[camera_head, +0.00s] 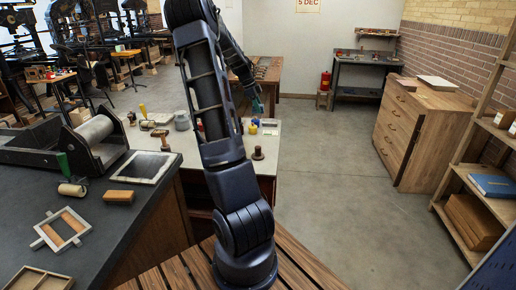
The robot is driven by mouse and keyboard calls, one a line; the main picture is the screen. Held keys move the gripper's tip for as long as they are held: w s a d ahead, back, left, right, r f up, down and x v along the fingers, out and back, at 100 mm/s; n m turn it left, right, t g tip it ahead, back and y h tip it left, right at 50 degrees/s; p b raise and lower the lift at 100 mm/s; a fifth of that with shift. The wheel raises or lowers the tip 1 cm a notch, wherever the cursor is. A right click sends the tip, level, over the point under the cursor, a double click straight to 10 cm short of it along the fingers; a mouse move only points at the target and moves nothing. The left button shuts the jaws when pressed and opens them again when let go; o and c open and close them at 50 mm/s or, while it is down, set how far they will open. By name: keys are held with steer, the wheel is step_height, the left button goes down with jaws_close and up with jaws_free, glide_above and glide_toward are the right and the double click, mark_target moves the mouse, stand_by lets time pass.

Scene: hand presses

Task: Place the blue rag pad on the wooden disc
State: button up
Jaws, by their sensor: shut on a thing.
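My gripper (257,104) is at the end of my arm, over the pale-topped table in the middle. It is small in the picture. It is shut on a small bluish thing that looks like the blue rag pad (256,120), though its outline is hard to make out. A dark brown round piece with an upright knob (258,154) stands on the table below and in front of the gripper. I cannot pick out the wooden disc for certain.
The pale table (183,142) holds a grey pot (182,121), a yellow block (253,129), a wooden mallet (161,139) and other small tools. The dark bench (110,222) at left holds a press roller (93,133) and frames. Open floor (340,170) lies right of the table.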

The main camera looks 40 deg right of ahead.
mark_target(258, 147)
steer(key=shift+s+a+f, duration=0.15)
steer(key=shift+s+f, duration=0.05)
steer(key=shift+f, duration=0.1)
step_height(258, 147, down, 19)
steer(key=shift+f, duration=0.2)
steer(key=shift+f, duration=0.1)
stand_by(0.3)
steer(key=o, duration=1)
steer(key=shift+c, duration=0.2)
